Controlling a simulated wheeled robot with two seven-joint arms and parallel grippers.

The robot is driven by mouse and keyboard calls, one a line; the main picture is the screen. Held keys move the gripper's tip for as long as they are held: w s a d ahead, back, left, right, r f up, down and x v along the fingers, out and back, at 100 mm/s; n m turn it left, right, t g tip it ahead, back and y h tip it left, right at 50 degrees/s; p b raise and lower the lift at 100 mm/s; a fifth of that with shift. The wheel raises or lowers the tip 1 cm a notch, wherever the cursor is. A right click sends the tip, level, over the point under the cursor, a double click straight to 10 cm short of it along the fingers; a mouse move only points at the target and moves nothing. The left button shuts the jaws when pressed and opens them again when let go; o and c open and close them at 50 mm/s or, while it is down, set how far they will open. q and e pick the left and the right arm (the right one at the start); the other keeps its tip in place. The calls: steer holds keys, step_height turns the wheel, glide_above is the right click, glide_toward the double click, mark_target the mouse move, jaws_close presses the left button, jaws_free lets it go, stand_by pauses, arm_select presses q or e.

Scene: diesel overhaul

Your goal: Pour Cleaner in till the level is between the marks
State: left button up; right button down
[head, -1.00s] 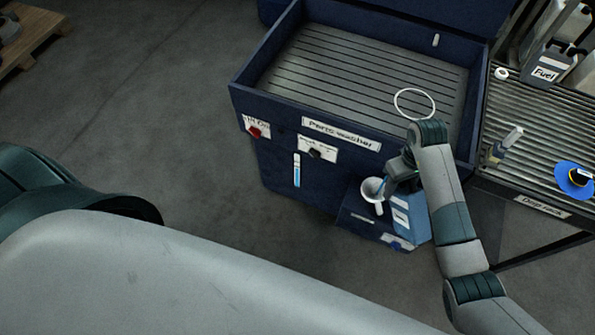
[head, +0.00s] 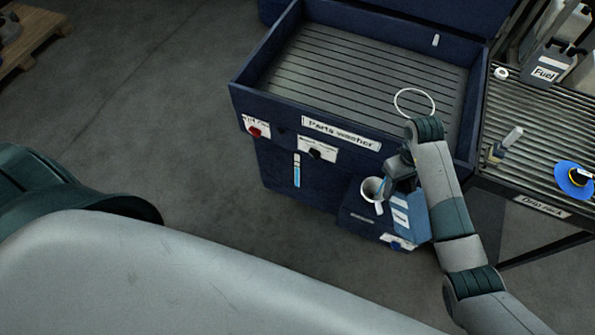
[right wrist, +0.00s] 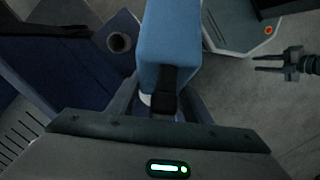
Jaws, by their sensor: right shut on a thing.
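My right gripper (head: 396,172) is shut on the dark handle of a blue container (head: 402,218), taken to be the Cleaner. The container hangs at the front right of the parts washer (head: 345,185), beside a white-rimmed filler opening (head: 371,187). In the right wrist view the container (right wrist: 168,38) is between the fingers (right wrist: 165,98), and a round dark opening (right wrist: 118,42) lies left of it, apart from it. I cannot tell whether liquid flows. The sight gauge (head: 297,172) shows blue in its lower part; its marks are too small to read. My left gripper (right wrist: 257,63) is open and empty.
A drip rack (head: 530,150) stands right of the washer, with a Fuel can (head: 543,75), a blue disc-shaped item (head: 574,178) and a small bottle (head: 508,140). A white ring (head: 414,102) shows over the washer's tray.

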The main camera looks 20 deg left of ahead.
steer(key=shift+w+a+f+g+h+b, duration=0.15)
steer(key=shift+f+g+h+b, duration=0.2)
steer(key=shift+f+g+h, duration=0.2)
stand_by(2.3)
steer(key=shift+f+g+h+b, duration=0.35)
steer(key=shift+f+b, duration=0.2)
steer(key=shift+b, duration=0.05)
stand_by(2.3)
steer(key=shift+w+f, duration=0.1)
steer(key=shift+f, duration=0.05)
stand_by(1.5)
